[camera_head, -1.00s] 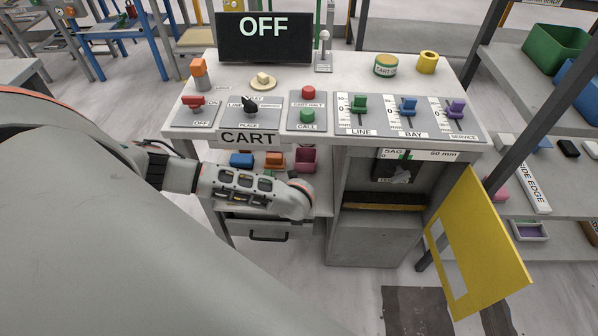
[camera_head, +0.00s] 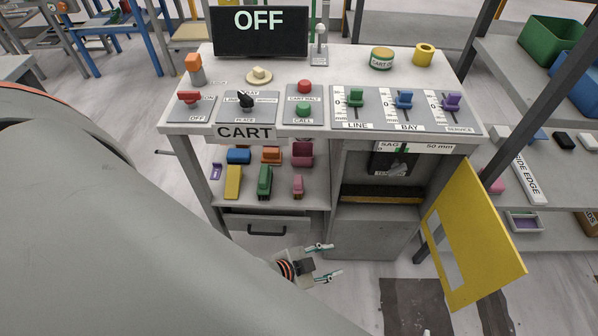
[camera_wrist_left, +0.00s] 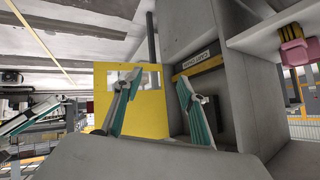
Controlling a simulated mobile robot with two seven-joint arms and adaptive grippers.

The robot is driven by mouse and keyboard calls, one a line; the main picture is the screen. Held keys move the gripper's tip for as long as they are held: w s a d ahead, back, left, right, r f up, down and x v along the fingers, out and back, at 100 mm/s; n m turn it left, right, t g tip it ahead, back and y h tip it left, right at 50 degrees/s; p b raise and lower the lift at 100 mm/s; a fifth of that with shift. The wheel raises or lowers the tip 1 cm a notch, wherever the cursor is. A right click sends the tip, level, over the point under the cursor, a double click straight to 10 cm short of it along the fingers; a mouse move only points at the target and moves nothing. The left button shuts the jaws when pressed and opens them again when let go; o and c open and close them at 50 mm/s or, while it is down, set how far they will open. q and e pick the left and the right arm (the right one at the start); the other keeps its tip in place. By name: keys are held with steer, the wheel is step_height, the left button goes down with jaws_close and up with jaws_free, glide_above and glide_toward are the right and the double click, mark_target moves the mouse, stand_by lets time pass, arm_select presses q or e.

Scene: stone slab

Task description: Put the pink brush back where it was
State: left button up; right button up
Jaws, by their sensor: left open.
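A small pink piece that looks like the pink brush (camera_head: 298,186) stands at the front of the shelf under the console, right of a green piece (camera_head: 265,181) and a yellow piece (camera_head: 233,182). In the left wrist view a pink piece with a yellow-brown top (camera_wrist_left: 298,52) shows at the right edge; I take it for the brush. My left gripper (camera_head: 328,260) is open and empty, in front of and below the shelf, its fingers pointing right. Its fingers also show apart in the left wrist view (camera_wrist_left: 158,100). My right gripper is not in view.
Blue (camera_head: 239,155), orange (camera_head: 271,155) and dark pink (camera_head: 302,153) pieces sit behind on the shelf. A drawer handle (camera_head: 266,230) is below it. A yellow door panel (camera_head: 480,240) stands open at the right. The floor between is free.

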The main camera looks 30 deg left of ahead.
arm_select(q)
steer(key=s+a+n+t+y, duration=0.1)
steer(key=s+a+n+y, duration=0.1)
steer(key=a, duration=0.5)
steer(key=s+n, duration=0.1)
steer(key=n, duration=0.1)
steer(key=shift+s+r+n, duration=0.25)
steer(key=shift+s+n, duration=0.15)
steer(key=shift+a, duration=0.1)
steer(key=shift+r, duration=0.2)
steer(key=shift+f, duration=0.1)
steer(key=c, duration=0.4)
steer(key=shift+o, duration=0.2)
